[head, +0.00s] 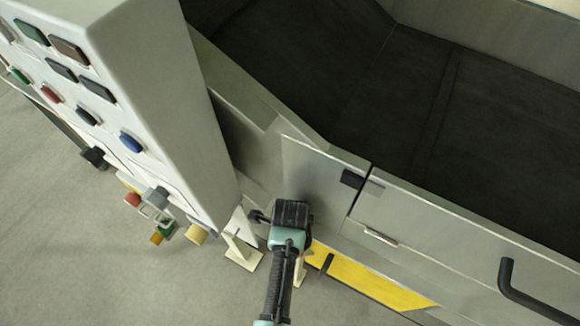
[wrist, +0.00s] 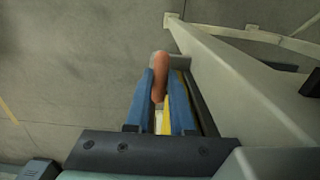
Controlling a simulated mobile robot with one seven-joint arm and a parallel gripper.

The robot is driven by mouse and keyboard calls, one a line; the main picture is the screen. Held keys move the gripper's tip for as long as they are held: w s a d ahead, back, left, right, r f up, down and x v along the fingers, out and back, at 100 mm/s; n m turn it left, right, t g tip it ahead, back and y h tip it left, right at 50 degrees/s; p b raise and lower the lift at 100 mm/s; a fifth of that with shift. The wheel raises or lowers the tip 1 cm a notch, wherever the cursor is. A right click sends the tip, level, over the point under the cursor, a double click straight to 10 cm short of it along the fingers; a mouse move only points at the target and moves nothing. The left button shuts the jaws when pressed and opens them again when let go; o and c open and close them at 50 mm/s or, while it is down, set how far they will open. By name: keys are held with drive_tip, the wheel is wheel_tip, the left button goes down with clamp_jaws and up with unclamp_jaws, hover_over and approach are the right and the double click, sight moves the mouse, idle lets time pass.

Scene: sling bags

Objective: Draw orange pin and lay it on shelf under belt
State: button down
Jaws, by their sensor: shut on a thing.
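The orange pin (wrist: 159,68) stands out between the two blue fingers of my gripper (wrist: 160,92) in the wrist view, with its rounded end past the fingertips. The fingers are shut on it. In the head view my gripper (head: 292,213) is low beside the metal side panel, near the foot of the control cabinet; its fingertips and the pin are hidden there. The dark belt (head: 350,90) lies above and to the right. A yellow ledge (head: 372,284), perhaps the shelf, runs along the machine's lower side, just right of my gripper. A yellow strip also shows beside the pin in the wrist view (wrist: 170,108).
The pale control cabinet (head: 165,105) with coloured buttons and several knobs stands close on the left. A black handle (head: 520,295) sticks out from the side panel (head: 440,245) at lower right. Open grey floor (head: 90,245) lies at lower left.

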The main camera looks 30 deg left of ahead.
drive_tip(key=shift+r, duration=0.1)
drive_tip(key=shift+r+p, duration=4.4)
drive_tip(key=shift+p, duration=0.1)
drive_tip(key=shift+r, duration=0.15)
wheel_tip(320, 180, up, 4)
drive_tip(key=p, duration=0.4)
drive_tip(key=shift+f, duration=0.25)
